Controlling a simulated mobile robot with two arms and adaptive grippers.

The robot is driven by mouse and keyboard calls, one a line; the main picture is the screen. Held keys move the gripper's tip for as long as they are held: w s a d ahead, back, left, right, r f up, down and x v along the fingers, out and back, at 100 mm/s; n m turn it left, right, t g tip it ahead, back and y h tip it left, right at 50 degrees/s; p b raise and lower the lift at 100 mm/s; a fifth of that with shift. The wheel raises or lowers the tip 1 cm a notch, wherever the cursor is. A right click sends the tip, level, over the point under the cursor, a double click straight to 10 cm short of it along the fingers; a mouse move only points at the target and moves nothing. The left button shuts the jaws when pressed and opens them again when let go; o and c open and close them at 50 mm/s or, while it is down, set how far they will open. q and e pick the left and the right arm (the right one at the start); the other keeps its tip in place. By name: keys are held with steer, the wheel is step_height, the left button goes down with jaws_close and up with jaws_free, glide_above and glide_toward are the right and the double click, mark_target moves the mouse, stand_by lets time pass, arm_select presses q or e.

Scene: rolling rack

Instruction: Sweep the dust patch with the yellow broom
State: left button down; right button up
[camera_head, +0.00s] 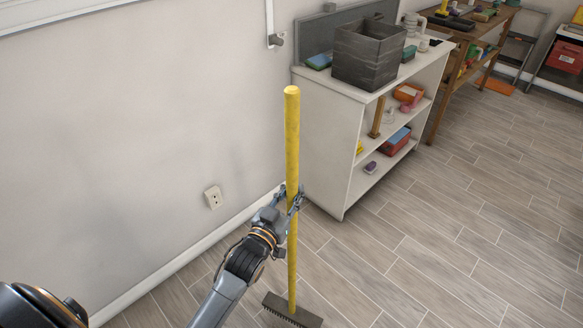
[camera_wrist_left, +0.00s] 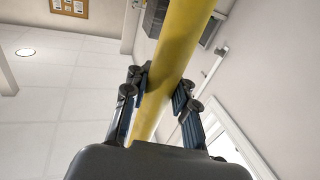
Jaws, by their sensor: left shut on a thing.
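The yellow broom (camera_head: 292,140) stands nearly upright, with its dark brush head (camera_head: 292,312) low at the bottom of the head view, at floor level. My left gripper (camera_head: 292,200) is shut on the yellow handle around its middle. In the left wrist view the handle (camera_wrist_left: 176,50) runs between the two fingers of the left gripper (camera_wrist_left: 160,98). No dust patch can be made out on the visible floor. My right gripper is not in view.
A white shelf unit (camera_head: 323,135) with a grey bin (camera_head: 366,55) on top stands just behind and right of the broom. A wall with a socket (camera_head: 214,197) is on the left. The wood-look floor (camera_head: 450,240) to the right is clear.

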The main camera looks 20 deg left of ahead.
arm_select(q)
steer(key=w+f+b, duration=0.1)
steer(key=w+a+f+b, duration=0.1)
steer(key=w, duration=0.1)
steer(key=w+a+b, duration=0.1)
steer(key=b, duration=0.1)
steer(key=shift+w+a+f, duration=0.15)
steer(key=shift+w+f, duration=0.15)
steer(key=shift+f, duration=0.1)
stand_by(0.3)
steer(key=shift+f+b, duration=0.4)
steer(key=shift+f, duration=0.35)
stand_by(0.4)
steer(key=shift+s, duration=0.15)
